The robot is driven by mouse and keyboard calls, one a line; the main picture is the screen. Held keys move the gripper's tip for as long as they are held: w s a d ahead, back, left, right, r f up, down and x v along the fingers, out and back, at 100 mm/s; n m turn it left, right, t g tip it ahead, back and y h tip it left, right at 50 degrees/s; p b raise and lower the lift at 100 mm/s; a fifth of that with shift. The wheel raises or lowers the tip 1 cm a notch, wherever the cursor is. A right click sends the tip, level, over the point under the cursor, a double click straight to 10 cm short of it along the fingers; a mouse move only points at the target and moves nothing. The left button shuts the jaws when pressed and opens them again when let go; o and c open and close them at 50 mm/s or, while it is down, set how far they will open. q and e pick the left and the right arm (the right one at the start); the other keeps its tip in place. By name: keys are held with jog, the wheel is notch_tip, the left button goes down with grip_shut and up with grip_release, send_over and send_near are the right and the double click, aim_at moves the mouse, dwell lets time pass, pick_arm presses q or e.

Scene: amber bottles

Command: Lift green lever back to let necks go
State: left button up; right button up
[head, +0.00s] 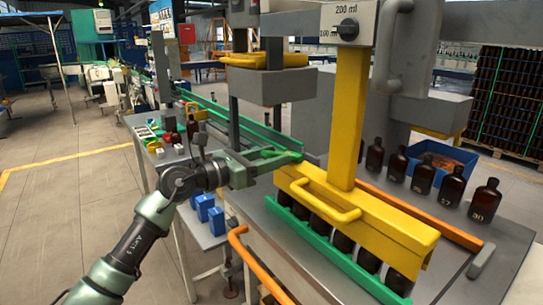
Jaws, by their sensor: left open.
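A yellow clamp head (350,215) with a looped handle sits over a row of amber bottles (343,243), hiding their necks. A green rail (325,250) runs along the front of this row. My left gripper (284,159) reaches in from the left, just beyond the far left end of the yellow head. It is open. Bright green parts show around its fingertips; I cannot tell whether one of them is the green lever, or whether the fingers touch it. My right gripper is not in view.
Several loose amber bottles (422,176) stand on the table behind the yellow head, near a blue bin (441,160). An orange bar (240,262) rises at the table's near left edge. Blue boxes (216,221) sit on a low shelf. Open floor lies left.

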pick_arm(q)
grip_shut()
dwell(1.4)
